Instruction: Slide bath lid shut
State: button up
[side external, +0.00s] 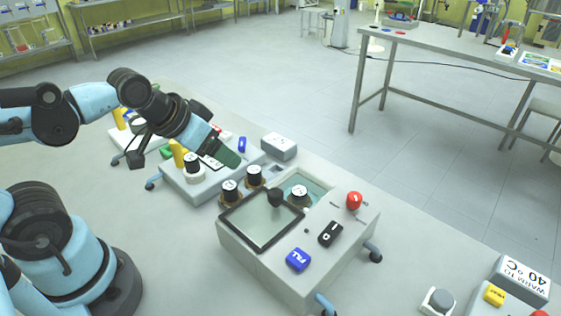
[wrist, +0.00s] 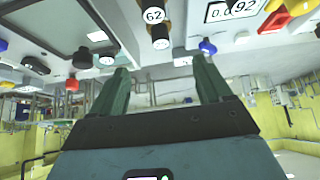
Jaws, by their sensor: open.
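The bath (side external: 285,265) is a pale box on the table in the side external view. Its lid (side external: 258,222), a clear pane in a dark frame with a black knob (side external: 275,198), lies over the left part of the top. The opening (side external: 318,188) shows uncovered behind and right of it, with a dark white-topped vessel (side external: 299,192) in it. My gripper (side external: 228,156) is open and empty, above and left of the bath, apart from the knob. Its two fingers (wrist: 162,88) stand wide apart in the wrist view. A black knob, likely the lid's, shows upper left there (wrist: 82,60).
A red knob (side external: 354,200), a black switch (side external: 330,234) and a blue button (side external: 298,260) are on the bath's top. A grey box (side external: 279,146) stands behind. The table right of the bath is mostly clear.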

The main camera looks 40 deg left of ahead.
aim_at(275, 192)
jog(key=shift+w+d+r, duration=0.1)
jog(key=shift+d, duration=0.05)
jog(key=shift+c, duration=1.2)
jog(key=w+d+r+m+g, duration=0.1)
jog(key=d+r+g, duration=0.1)
jog(key=d, duration=0.1)
jog(key=w+d+r+m+g, duration=0.1)
jog(key=d+r+g, duration=0.1)
jog(key=d, duration=0.2)
jog(key=w+d+r+m+g, duration=0.1)
jog(key=d+r+m+g, duration=0.1)
jog(key=d+r, duration=0.1)
jog(key=shift+w+d+g, duration=0.25)
jog(key=shift+d+g, duration=0.05)
jog(key=shift+d, duration=0.15)
jog(key=shift+c, duration=0.4)
jog(key=shift+m+g, duration=0.3)
jog(key=shift+d+f, duration=0.2)
jog(key=shift+f, duration=2.7)
jog(key=shift+d+f, duration=0.2)
jog(key=shift+f, duration=2.7)
jog(key=shift+c, duration=0.3)
grip_shut()
